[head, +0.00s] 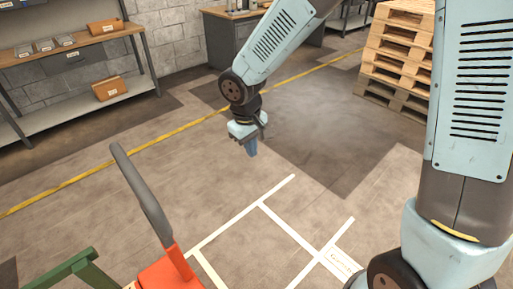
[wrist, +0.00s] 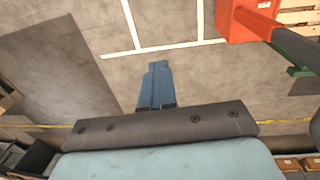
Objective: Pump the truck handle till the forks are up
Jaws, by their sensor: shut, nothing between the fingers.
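The truck handle (head: 145,195) is a dark grey bar rising from an orange-red base (head: 170,272) at the lower left of the head view. It leans back to the upper left. In the wrist view the orange-red truck body (wrist: 240,22) is at the top right, with a dark grey bar (wrist: 298,47) running off to the right edge. My gripper (head: 252,150) hangs over the floor to the right of the handle, apart from it. In the wrist view its blue fingers (wrist: 156,75) are together and empty. The forks cannot be made out clearly.
A green frame (head: 80,265) stands left of the truck. A shelf (head: 85,38) with boxes is at the back left, a grey cabinet (head: 225,38) at the back, and stacked wooden pallets (head: 398,50) at the right. White lines (head: 240,215) mark open floor below my gripper.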

